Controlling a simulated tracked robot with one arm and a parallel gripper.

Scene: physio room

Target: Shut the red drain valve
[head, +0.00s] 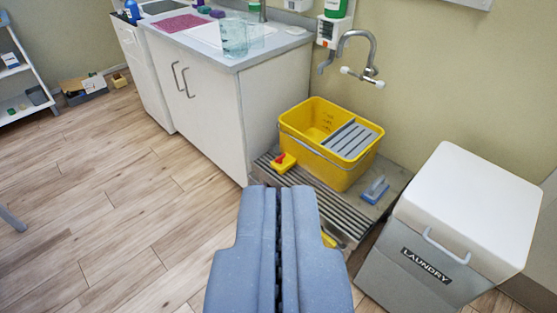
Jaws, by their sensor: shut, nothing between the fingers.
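A yellow mop bucket (346,171) with a grey slatted wringer stands on a grey grated platform against the wall. At its lower left front is a small yellow block with a red part (281,158) on top, which looks like the red drain valve. How far the valve is turned is too small to tell. My gripper (279,190) is shut and empty in the lower middle of the view. Its tips appear just below the yellow block in the picture, with no contact visible. My gripper hides part of the platform (378,209).
A white laundry bin (420,280) stands close on the right. A white cabinet (205,95) with a sink counter stands behind left. A wall tap (369,70) hangs above the bucket. A blue-and-white brush (375,188) lies on the platform. The wooden floor (110,200) at left is mostly clear.

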